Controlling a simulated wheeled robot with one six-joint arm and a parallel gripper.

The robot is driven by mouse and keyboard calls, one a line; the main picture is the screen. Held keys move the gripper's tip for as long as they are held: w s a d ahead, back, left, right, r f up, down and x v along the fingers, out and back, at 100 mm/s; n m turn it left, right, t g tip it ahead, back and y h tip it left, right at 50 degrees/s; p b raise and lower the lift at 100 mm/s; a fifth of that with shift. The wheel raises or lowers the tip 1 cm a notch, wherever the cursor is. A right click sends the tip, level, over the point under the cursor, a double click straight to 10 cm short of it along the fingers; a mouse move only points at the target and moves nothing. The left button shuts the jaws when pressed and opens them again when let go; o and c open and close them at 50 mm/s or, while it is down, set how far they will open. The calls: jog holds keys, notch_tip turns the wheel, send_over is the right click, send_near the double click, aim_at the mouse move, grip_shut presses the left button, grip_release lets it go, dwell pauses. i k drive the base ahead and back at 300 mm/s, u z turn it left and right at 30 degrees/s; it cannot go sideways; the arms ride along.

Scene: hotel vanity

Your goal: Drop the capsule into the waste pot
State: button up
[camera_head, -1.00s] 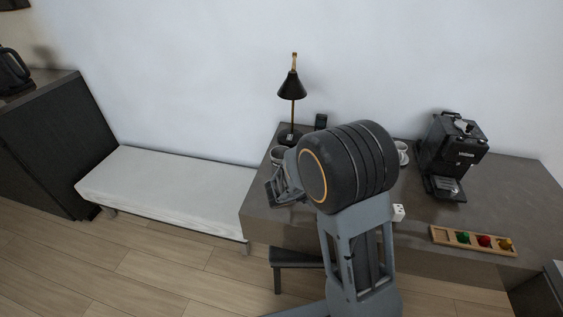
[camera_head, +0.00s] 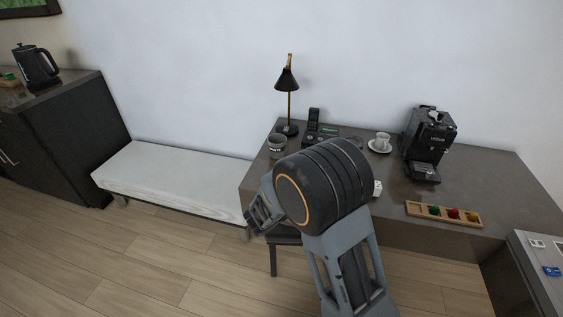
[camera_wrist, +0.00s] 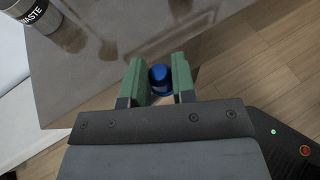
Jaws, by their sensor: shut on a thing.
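In the wrist view, my gripper (camera_wrist: 161,82) is shut on a blue capsule (camera_wrist: 160,80), held between its green finger pads. In the head view, the pot (camera_head: 277,147) stands near the desk's left end, in front of the lamp. My gripper (camera_head: 258,215) is left of and below the pot there, by the desk's left front edge. The capsule cannot be made out in the head view.
The desk (camera_head: 385,195) also holds a lamp (camera_head: 288,80), a phone (camera_head: 313,120), a cup on a saucer (camera_head: 381,143), a coffee machine (camera_head: 430,145) and a wooden tray (camera_head: 444,214) with coloured capsules. A bench (camera_head: 170,180) stands left, and a stool (camera_head: 284,240) below.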

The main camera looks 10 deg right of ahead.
aim_at(280, 153)
jog(key=z, duration=0.05)
jog(key=k, duration=0.6)
jog(key=u, duration=1)
jog(key=i, duration=0.95)
jog(key=u, duration=0.45)
jog(key=i, duration=0.95)
jog(key=z, duration=1)
jog(key=i, duration=0.75)
jog(key=z, duration=0.7)
